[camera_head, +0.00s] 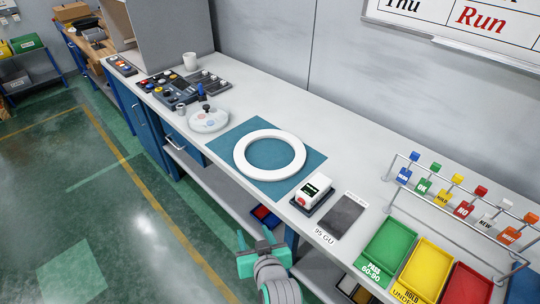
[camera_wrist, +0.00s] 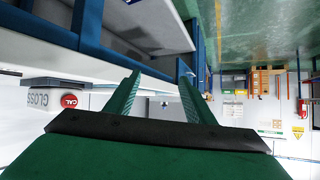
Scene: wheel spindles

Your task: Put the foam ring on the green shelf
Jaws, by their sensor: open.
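The white foam ring (camera_head: 269,155) lies flat on a teal mat (camera_head: 232,145) on the long grey workbench. A green tray (camera_head: 388,246) marked PASS is at the front right of the bench; I see no other clear green shelf nearby. My gripper (camera_head: 256,238) is in front of the bench, below and apart from the ring, with nothing visible in it. In the wrist view my gripper (camera_wrist: 160,80) shows two green fingers spread apart with empty space between them. The ring cannot be made out in the wrist view.
A white gloss meter (camera_head: 312,190) and a dark plate (camera_head: 344,215) lie between ring and trays. Yellow (camera_head: 426,270) and red (camera_head: 468,286) trays adjoin the green one. A rail with coloured tags (camera_head: 457,182) stands behind them. A control panel (camera_head: 180,88) is at left.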

